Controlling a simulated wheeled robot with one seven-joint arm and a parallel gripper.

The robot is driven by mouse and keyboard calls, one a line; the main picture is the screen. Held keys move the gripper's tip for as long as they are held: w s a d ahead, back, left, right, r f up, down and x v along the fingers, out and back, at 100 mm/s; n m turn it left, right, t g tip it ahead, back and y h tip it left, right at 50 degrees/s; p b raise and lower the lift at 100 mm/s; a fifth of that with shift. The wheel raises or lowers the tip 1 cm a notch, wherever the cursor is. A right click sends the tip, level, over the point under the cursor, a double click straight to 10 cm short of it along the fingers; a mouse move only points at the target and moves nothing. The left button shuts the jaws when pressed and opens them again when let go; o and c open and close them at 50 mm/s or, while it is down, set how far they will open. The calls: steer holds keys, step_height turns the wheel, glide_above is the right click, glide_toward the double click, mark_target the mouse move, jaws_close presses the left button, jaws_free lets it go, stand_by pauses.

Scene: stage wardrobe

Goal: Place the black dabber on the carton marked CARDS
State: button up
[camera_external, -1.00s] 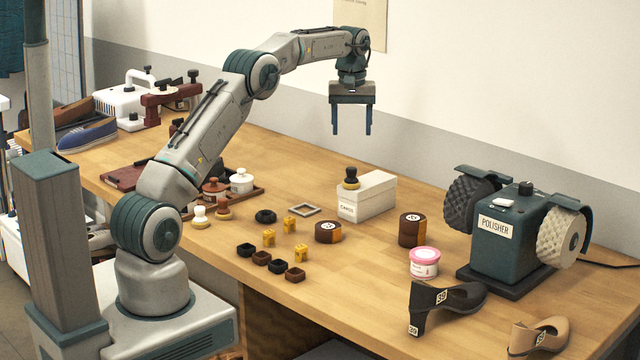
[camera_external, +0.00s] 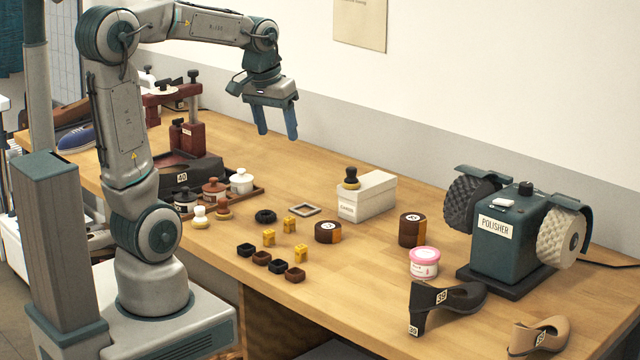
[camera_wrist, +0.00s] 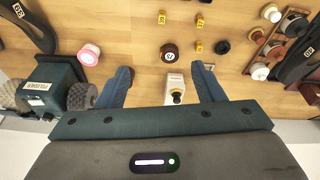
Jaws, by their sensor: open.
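In the wrist view the dabber (camera_wrist: 177,94) and the carton (camera_wrist: 173,80) show between my fingers, farther off. My gripper (camera_external: 277,122) is open and empty, raised above the table, up and to the left of the carton, apart from both. In the wrist view its two blue fingers (camera_wrist: 160,88) are spread wide.
A polisher (camera_external: 505,235) and a pink-lidded jar (camera_external: 424,262) stand to the right. Shoes with number tags lie at the front right. Round tins, small yellow blocks and dark caps lie around the middle. A rack (camera_external: 258,192) with lidded pots is at left.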

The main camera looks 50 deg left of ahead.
steer(key=s+f+m, duration=0.1)
steer(key=s+f, duration=0.2)
steer(key=s, duration=0.2)
steer(key=s+d+f+m, duration=0.1)
steer(key=s+f, duration=0.1)
steer(key=s, duration=0.4)
steer(key=shift+f+t, duration=0.4)
